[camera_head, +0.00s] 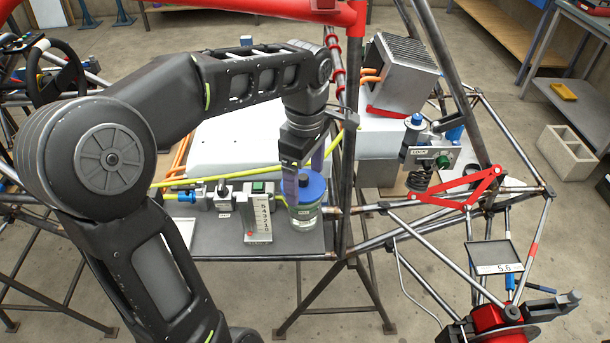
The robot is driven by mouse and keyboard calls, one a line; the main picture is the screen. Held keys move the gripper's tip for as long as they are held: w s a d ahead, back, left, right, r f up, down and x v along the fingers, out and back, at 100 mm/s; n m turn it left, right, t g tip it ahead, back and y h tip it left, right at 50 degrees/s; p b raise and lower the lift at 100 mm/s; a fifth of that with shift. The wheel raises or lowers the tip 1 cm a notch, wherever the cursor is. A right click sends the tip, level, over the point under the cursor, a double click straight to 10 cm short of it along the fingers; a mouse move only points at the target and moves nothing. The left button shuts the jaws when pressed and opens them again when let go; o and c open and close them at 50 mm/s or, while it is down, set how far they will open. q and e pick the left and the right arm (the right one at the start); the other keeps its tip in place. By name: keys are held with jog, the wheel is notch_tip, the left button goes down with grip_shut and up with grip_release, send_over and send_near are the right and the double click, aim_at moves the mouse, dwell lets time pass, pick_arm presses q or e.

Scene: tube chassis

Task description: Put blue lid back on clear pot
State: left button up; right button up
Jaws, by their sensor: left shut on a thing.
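The blue lid (313,185) is a round disc at the top of the clear pot, between the fingers of my left gripper (305,180). My left gripper points down and is shut on the lid. The clear pot (304,215) stands upright on the grey shelf near its right end. The lid looks level and covers the pot's mouth from this angle. I cannot tell whether it touches the rim. My right gripper is not in view.
Small connectors (222,197) sit further left on the grey shelf (290,243). A dark upright tube (346,190) of the chassis rises close to the right of the pot. Yellow and orange cables run behind.

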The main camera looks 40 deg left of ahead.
aim_at(305, 177)
pick_arm(q)
jog(key=shift+f+b, duration=0.5)
jog(key=shift+f, duration=0.15)
dwell(0.6)
jog(key=o, duration=1.2)
jog(key=shift+r+p, duration=0.3)
jog(key=shift+r, duration=0.05)
notch_tip(305, 177, up, 8)
jog(key=p, duration=0.6)
jog(key=shift+r+p, duration=0.35)
jog(key=shift+r, duration=0.85)
jog(key=shift+s, duration=0.1)
